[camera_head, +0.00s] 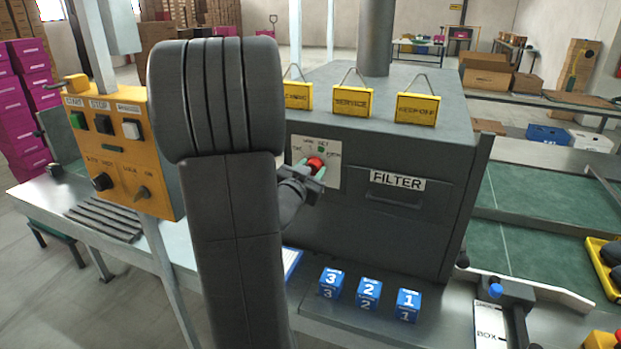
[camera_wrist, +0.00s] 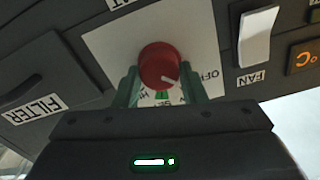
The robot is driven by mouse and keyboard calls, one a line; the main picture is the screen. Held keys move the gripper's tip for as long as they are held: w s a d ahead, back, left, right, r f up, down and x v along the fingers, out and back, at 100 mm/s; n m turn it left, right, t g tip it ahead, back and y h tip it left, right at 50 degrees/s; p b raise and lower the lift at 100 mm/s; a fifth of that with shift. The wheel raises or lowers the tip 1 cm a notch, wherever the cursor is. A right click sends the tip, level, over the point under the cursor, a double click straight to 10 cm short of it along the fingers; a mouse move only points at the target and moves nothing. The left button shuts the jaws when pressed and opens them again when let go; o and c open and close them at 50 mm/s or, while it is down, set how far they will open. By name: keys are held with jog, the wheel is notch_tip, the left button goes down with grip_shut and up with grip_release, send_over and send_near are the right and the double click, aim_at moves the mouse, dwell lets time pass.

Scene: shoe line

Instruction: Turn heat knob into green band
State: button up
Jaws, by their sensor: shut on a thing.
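The red heat knob (camera_head: 316,163) is on a white dial plate (camera_head: 333,176) on the front of the dark grey machine. In the wrist view the knob (camera_wrist: 157,62) sits between the two green fingers of my gripper (camera_wrist: 160,88), which is shut on it. The knob's white pointer mark points down and right in that upside-down view, between the green band (camera_wrist: 162,95) and the OFF label. The band is partly hidden by the knob and my gripper. In the head view my gripper (camera_head: 313,174) is at the knob, partly hidden by my arm.
A FILTER drawer (camera_head: 395,200) is right of the knob. The wrist view shows a white FAN switch (camera_wrist: 257,45) beside the plate. Yellow tags (camera_head: 352,101) stand on the machine top. Blue numbered blocks (camera_head: 369,293) sit below. An orange control box (camera_head: 120,150) stands left.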

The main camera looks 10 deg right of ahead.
jog(key=m+b, duration=0.2)
jog(key=m, duration=0.1)
jog(key=m+b, duration=0.6)
jog(key=m, duration=0.1)
jog(key=shift+s+d+f, duration=0.1)
jog(key=shift+d+f, duration=0.05)
jog(key=shift+f, duration=0.1)
jog(key=shift+m+b, duration=1.05)
jog(key=shift+m, duration=0.35)
jog(key=shift+r, duration=0.1)
jog(key=o, duration=1)
